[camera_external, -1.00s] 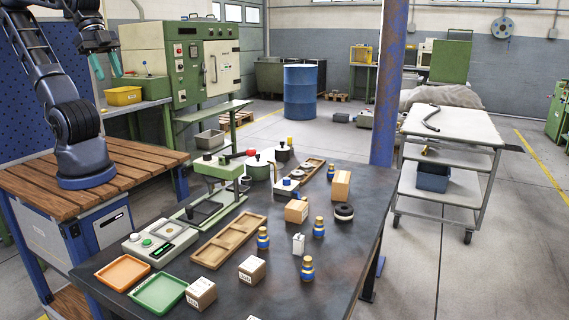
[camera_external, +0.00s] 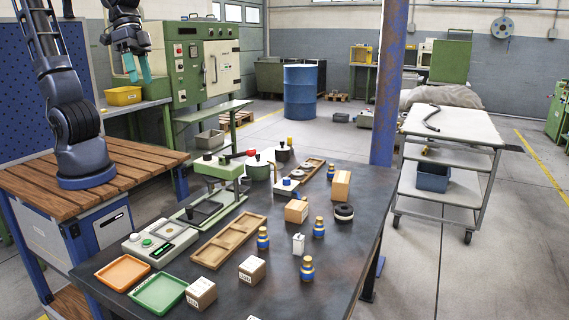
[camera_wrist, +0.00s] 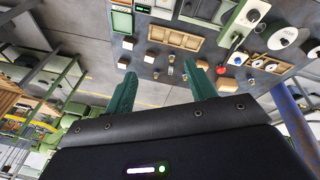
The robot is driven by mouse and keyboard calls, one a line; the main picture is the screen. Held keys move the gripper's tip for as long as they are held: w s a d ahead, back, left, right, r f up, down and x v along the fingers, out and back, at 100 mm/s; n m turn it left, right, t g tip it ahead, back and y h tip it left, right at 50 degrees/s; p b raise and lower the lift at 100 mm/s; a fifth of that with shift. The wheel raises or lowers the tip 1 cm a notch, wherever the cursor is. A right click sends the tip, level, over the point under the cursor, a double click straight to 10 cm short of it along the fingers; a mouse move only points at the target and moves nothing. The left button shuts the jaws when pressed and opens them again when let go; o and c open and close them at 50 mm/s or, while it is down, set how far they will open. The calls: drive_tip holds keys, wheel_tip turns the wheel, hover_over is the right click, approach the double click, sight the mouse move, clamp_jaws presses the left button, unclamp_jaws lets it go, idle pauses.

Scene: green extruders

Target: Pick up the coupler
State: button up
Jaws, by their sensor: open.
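Several small blue-and-brass fittings that look like couplers stand upright on the dark table: one near the front (camera_external: 307,270), one by the wooden tray (camera_external: 263,239), one to the right (camera_external: 319,228) and one farther back (camera_external: 331,173). I cannot tell which one is meant. My gripper (camera_external: 138,68) is open and empty, high above and left of the table, with its teal fingers pointing down. In the wrist view its two fingers (camera_wrist: 158,82) are spread apart, with small table objects seen far beyond them.
The table (camera_external: 345,250) also holds a wooden tray (camera_external: 229,241), orange (camera_external: 122,272) and green (camera_external: 158,293) trays, a scale (camera_external: 160,243), a green press (camera_external: 217,180), several boxes (camera_external: 252,270), a white block (camera_external: 298,243) and black rings (camera_external: 344,212). The blue-painted post (camera_external: 388,90) rises at the right edge.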

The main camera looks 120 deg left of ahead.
drive_tip(key=w+a+f+n+g, duration=0.15)
drive_tip(key=w+f+n, duration=0.3)
drive_tip(key=w, duration=0.65)
drive_tip(key=n+g, duration=0.2)
drive_tip(key=n, duration=0.9)
hover_over(263, 228)
drive_tip(key=a, duration=0.2)
wheel_tip(263, 228, down, 28)
drive_tip(key=f, duration=0.1)
drive_tip(key=shift+h, duration=0.3)
drive_tip(key=f, duration=0.3)
drive_tip(key=d+f, duration=0.1)
drive_tip(key=f, duration=0.1)
drive_tip(key=shift+s+f, duration=0.1)
drive_tip(key=shift+f, duration=0.1)
drive_tip(key=shift+d+f, duration=0.2)
drive_tip(key=shift+f, duration=0.65)
drive_tip(key=shift+d+f, duration=0.25)
drive_tip(key=shift+f, duration=0.65)
drive_tip(key=shift+d+f, duration=0.2)
drive_tip(key=shift+f, duration=0.65)
drive_tip(key=c, duration=1.1)
drive_tip(key=shift+c, duration=0.2)
drive_tip(key=shift+r, duration=0.15)
